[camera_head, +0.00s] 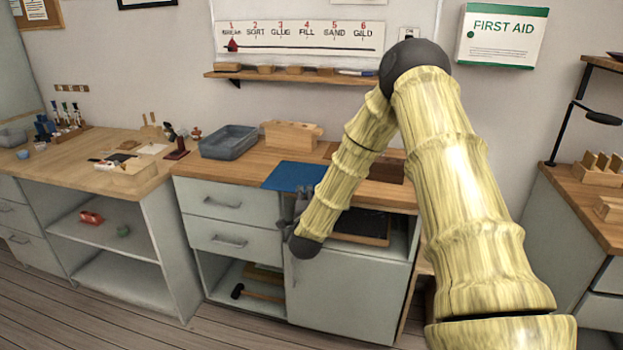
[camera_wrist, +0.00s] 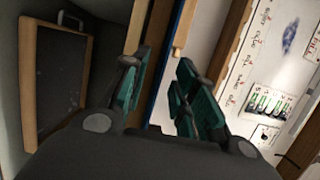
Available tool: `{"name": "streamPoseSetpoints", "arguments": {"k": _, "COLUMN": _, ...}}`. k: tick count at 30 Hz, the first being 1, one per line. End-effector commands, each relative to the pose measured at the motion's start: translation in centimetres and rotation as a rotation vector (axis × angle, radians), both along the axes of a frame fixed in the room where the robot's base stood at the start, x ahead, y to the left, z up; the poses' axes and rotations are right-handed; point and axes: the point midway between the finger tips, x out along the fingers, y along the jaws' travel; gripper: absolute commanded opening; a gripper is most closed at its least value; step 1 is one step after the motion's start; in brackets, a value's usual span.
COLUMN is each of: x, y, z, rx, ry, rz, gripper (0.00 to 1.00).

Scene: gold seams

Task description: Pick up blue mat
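The blue mat (camera_head: 290,177) lies flat on the wooden counter top, its near edge at the counter's front. My forearm hides part of its right side. My gripper (camera_head: 290,206) is at the counter's front edge, just below the mat's near edge, partly hidden by my arm. In the wrist view my gripper (camera_wrist: 161,78) has its two teal-padded fingers apart. A thin blue strip, the edge of the mat (camera_wrist: 161,72), shows in the gap between them. I cannot tell whether either finger touches it.
A grey bin (camera_head: 229,142) and a wooden block rack (camera_head: 291,134) stand behind the mat. Below the counter top, a dark framed tray (camera_head: 362,227) sits in an open shelf. A hammer (camera_head: 257,294) lies in the lower shelf. Drawers (camera_head: 215,200) are left of my gripper.

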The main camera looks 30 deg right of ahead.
Motion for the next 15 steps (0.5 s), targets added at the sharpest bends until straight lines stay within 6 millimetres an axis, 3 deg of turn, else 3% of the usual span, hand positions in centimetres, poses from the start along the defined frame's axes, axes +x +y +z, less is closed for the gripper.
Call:
{"name": "streamPoseSetpoints", "arguments": {"k": 6, "x": 1.45, "y": -0.89, "z": 0.03, "rx": 0.0, "ry": -0.001, "rz": 0.0, "gripper": 0.29}}
{"name": "streamPoseSetpoints", "arguments": {"k": 13, "x": 1.49, "y": -0.95, "z": 0.0, "rx": 0.001, "ry": -0.001, "rz": 0.0, "gripper": 0.29}}
{"name": "streamPoseSetpoints", "arguments": {"k": 15, "x": 1.49, "y": -0.94, "z": 0.0, "rx": 0.001, "ry": -0.001, "rz": 0.0, "gripper": 0.18}}
